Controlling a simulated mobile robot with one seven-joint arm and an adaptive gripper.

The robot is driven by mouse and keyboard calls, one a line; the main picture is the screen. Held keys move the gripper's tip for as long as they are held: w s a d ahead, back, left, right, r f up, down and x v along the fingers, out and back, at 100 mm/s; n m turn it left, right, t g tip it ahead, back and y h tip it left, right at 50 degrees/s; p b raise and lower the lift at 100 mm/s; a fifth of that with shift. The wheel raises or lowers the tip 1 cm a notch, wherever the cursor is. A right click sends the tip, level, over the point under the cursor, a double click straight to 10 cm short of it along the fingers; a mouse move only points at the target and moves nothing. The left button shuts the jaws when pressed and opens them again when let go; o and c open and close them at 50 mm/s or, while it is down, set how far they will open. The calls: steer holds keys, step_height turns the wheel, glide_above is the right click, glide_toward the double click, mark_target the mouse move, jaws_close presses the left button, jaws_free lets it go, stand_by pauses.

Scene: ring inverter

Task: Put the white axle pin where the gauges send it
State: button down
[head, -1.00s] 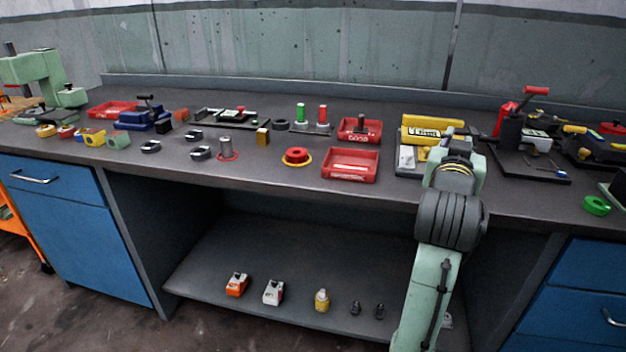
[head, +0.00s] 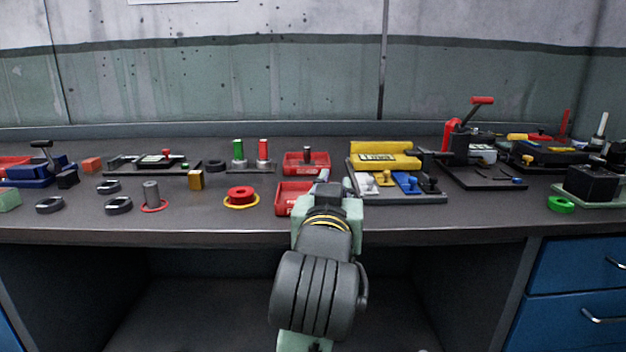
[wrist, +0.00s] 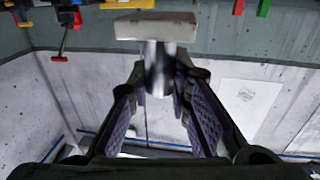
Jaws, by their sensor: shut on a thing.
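My gripper (wrist: 160,95) is shut on a metal-shafted piece with a whitish block head (wrist: 157,27), which I take for the white axle pin. Its shaft (wrist: 159,68) sits between the finger pads, with the head beyond the fingertips. In the head view my arm's wrist hides the fingers and the held piece, in front of a red tray (head: 283,202). A yellow gauge-like device (head: 378,157) with a display stands right of it. Its lettering is too small to read.
A grey rack (head: 398,199) holds white, yellow, blue and black pieces. A second red tray (head: 295,169) stands behind. Green (head: 238,150) and red (head: 263,150) posts stand left of it. A black press with red handle (head: 482,101) stands right.

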steer(key=w+p, duration=0.2)
steer(key=p, duration=0.1)
steer(key=shift+a+r, duration=0.1)
steer(key=shift+r, duration=0.3)
steer(key=w+p, duration=0.1)
steer(key=w, duration=0.2)
steer(key=w+f+p, duration=0.1)
steer(key=w+p, duration=0.1)
steer(key=w, duration=0.2)
steer(key=w+a+p, duration=0.1)
steer(key=w+p, duration=0.1)
steer(key=w, duration=0.1)
steer(key=shift+w+a+f, duration=0.1)
steer(key=shift+w+f, duration=0.3)
steer(key=shift+f+p, duration=0.3)
steer(key=shift+f, duration=1.45)
steer(key=shift+f, duration=0.15)
steer(key=shift+f, duration=0.1)
steer(key=c, duration=1.5)
jaws_free()
steer(key=shift+r, duration=0.2)
